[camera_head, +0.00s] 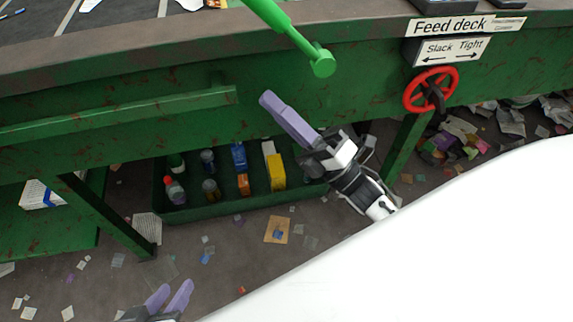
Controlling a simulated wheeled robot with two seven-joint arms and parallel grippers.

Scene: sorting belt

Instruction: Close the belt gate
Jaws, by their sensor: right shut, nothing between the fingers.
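A bright green bar with a round knobbed end (322,62) reaches down from the top edge over the belt's green side wall; it may be the belt gate's lever, but its upper part is cut off. My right gripper (268,99) is in front of the green side wall, below and left of the knob and apart from it in the picture. Its purple fingers are together and hold nothing. My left gripper (174,287) is low at the bottom edge, its two purple fingers apart and empty, far from the green bar.
A red handwheel (431,90) sits under the Slack/Tight sign (451,50) and the Feed deck sign (450,27). A green tray (205,210) with bottles and boxes stands below the belt. Paper scraps litter the floor. A large white surface (450,250) fills the lower right.

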